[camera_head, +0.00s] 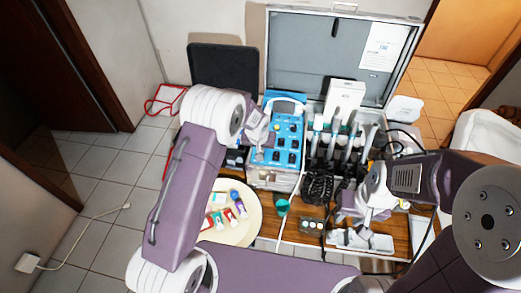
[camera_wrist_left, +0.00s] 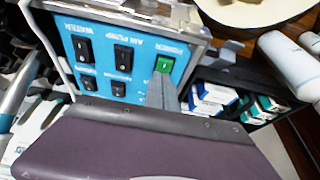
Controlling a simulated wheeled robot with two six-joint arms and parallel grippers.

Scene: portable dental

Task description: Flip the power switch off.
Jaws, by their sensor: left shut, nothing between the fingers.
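The blue control panel (camera_head: 290,128) is part of a unit in the open case, with several dark switches. In the left wrist view the panel (camera_wrist_left: 100,67) shows black rocker switches and one green power switch (camera_wrist_left: 164,64) near its right edge. My left gripper (camera_head: 259,153) is at the panel's left side. In the left wrist view its shut, empty fingers (camera_wrist_left: 161,92) point at the green switch, with the tips just below it. I cannot tell whether they touch it. My right gripper (camera_head: 366,218) is over the right part of the table, its fingers too small to judge.
The open case lid (camera_head: 310,50) stands behind the panel. Dental handpieces (camera_head: 340,140) and a coiled black cord (camera_head: 318,187) are right of it. A round cream tray (camera_head: 244,230) with small bottles and boxes is at the front left. A dark rack (camera_wrist_left: 230,88) of boxes adjoins the panel.

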